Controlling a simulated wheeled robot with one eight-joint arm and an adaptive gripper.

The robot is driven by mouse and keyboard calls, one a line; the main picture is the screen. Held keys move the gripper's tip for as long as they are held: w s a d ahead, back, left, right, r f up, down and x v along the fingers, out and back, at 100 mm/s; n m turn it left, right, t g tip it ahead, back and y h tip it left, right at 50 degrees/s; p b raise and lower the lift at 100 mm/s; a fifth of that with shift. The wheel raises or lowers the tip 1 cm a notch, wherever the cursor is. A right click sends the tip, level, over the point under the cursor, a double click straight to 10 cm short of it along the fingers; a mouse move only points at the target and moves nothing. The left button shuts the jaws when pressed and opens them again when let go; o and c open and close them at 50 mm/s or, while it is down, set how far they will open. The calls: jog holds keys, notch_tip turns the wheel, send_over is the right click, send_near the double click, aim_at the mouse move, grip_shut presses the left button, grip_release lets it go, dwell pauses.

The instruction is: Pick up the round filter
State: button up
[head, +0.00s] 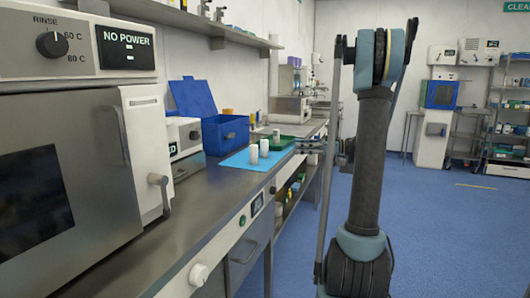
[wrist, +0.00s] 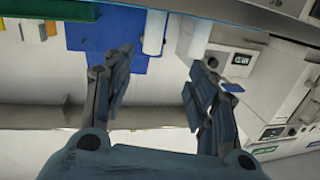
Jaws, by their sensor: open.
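Several white upright cylinders stand on and near the light blue mat (head: 240,161) on the bench. I cannot tell which is the round filter. In the head view one white cylinder (head: 264,147) stands beside a shorter one (head: 253,154), and another (head: 276,135) is by the green tray (head: 286,140). My gripper (head: 304,146) is at the bench's front edge, right of the cylinders and small in this view. In the wrist view, which looks inverted, my gripper (wrist: 166,58) is open with nothing between its fingers. Two white cylinders (wrist: 154,32) (wrist: 199,37) show beyond the fingertips.
An open blue box (head: 226,134) stands behind the mat, with a white device (head: 184,138) left of it. A large steel oven-like unit (head: 60,170) fills the near left bench. A shelf (head: 205,28) runs above.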

jog(key=w, duration=0.1)
send_near(264, 144)
jog(key=shift+n+y, duration=0.3)
jog(key=shift+n, duration=0.1)
jog(key=w+a, duration=0.1)
jog(key=a, duration=0.2)
jog(key=w+a+f, duration=0.1)
jog(key=shift+w+a, duration=0.3)
jog(key=shift+w+a+f, duration=0.1)
jog(key=shift+w+a, duration=0.1)
jog(key=shift+a, duration=1.1)
jog(key=shift+w+a, duration=0.2)
jog(key=shift+a, duration=1.1)
grip_shut()
